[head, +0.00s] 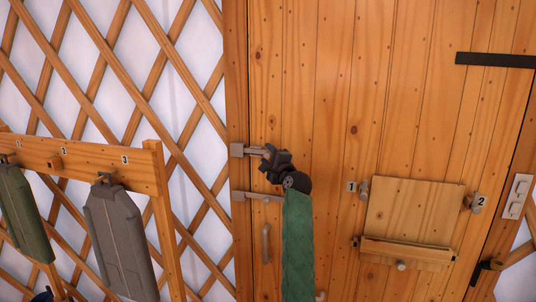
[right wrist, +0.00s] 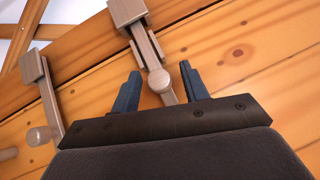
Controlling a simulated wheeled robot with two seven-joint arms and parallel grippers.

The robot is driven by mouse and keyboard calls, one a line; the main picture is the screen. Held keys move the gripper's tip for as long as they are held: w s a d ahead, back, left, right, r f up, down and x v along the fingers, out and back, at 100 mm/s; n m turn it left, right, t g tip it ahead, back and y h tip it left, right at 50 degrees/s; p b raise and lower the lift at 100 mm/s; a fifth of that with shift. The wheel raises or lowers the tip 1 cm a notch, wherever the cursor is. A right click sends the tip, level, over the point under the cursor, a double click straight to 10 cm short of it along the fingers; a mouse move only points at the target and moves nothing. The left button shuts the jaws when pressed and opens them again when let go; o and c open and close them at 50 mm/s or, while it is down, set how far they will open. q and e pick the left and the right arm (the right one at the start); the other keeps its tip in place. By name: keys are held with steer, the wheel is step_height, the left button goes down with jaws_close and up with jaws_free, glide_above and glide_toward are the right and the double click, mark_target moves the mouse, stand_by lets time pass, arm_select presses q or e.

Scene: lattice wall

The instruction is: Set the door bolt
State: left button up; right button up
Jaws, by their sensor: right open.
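The wooden door (head: 335,90) has two grey bolts at its left edge, each with a bar running to a block on the frame. The upper bolt (head: 252,151) is partly hidden by my right gripper (head: 268,156). In the right wrist view my right gripper (right wrist: 160,88) is open, with one dark finger on each side of the upper bolt's round knob (right wrist: 160,80). I cannot tell whether the fingers touch it. The lower bolt (head: 258,196) is clear of the gripper; its knob also shows in the right wrist view (right wrist: 38,135). My left gripper is out of view.
A door handle (head: 265,243) sits below the bolts. A wooden panel (head: 412,212) with latches marked 1 and 2 is at right, near a white switch plate (head: 515,196).

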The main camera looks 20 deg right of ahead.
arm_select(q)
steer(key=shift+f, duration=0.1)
arm_select(e)
steer(key=shift+w+a, duration=0.1)
steer(key=shift+w, duration=0.05)
steer(key=shift+c, duration=0.3)
jaws_close()
steer(key=s+d, duration=0.1)
steer(key=d, duration=0.1)
steer(key=s+d, duration=0.1)
steer(key=d, duration=0.1)
steer(key=shift+s, duration=0.35)
steer(key=shift+c, duration=0.6)
jaws_free()
steer(key=shift+d, duration=0.1)
steer(key=shift+o, duration=0.9)
steer(key=shift+s, duration=0.1)
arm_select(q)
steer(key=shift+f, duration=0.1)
